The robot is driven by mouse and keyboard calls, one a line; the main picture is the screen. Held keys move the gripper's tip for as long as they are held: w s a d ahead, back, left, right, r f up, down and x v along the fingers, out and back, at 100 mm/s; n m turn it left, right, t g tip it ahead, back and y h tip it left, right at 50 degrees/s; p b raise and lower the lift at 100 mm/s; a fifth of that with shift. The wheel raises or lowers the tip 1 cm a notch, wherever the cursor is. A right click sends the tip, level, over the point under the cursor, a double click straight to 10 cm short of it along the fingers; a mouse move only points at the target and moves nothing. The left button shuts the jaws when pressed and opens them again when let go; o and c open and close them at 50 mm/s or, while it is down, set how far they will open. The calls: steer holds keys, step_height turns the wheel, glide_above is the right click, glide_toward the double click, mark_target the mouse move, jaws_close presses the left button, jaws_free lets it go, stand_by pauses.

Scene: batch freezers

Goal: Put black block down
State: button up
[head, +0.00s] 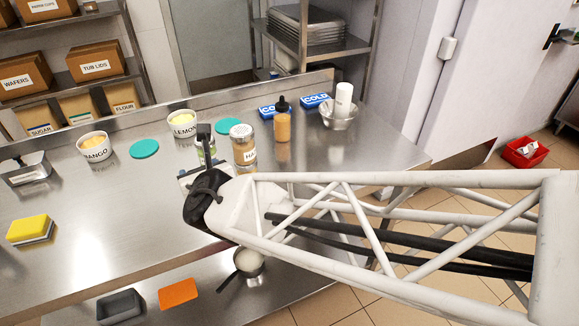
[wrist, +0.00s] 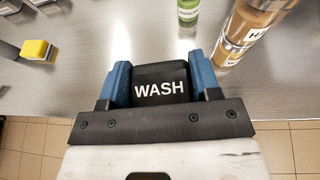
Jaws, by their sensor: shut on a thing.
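In the wrist view, a black block (wrist: 160,90) with the white word WASH sits between the two blue fingers of my gripper (wrist: 160,72). The fingers are shut on its left and right sides. The block is over the steel counter (wrist: 90,55), near its front edge; I cannot tell whether it touches the top. In the head view, my arm reaches in from the right and hides most of the gripper and the block. The same counter shows there (head: 110,205).
A green-labelled jar (wrist: 188,12) and a tan-filled jar (wrist: 240,35) stand close beyond the gripper. A yellow sponge (head: 30,230) lies at left. Tubs marked MANGO (head: 94,149) and LEMON (head: 183,127) stand behind. The counter between sponge and gripper is clear.

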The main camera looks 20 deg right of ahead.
steer(key=shift+w+d+f, duration=0.15)
steer(key=shift+d+f, duration=0.1)
steer(key=shift+d, duration=0.35)
steer(key=shift+w+d+f, duration=0.1)
steer(key=shift+d+f, duration=0.15)
steer(key=shift+d, duration=0.35)
steer(key=shift+s+d+r+n+y, duration=1.05)
steer(key=shift+d+n+y, duration=0.75)
steer(key=shift+d, duration=8.35)
steer(key=shift+g, duration=0.4)
step_height(320, 180, down, 11)
steer(key=shift+w, duration=0.1)
steer(key=w+d, duration=0.1)
steer(key=w, duration=0.4)
steer(key=w+d+f, duration=0.1)
steer(key=w, duration=0.4)
steer(key=w+d, duration=0.1)
steer(key=w, duration=0.4)
steer(key=shift+w+f, duration=0.25)
steer(key=shift+w, duration=0.1)
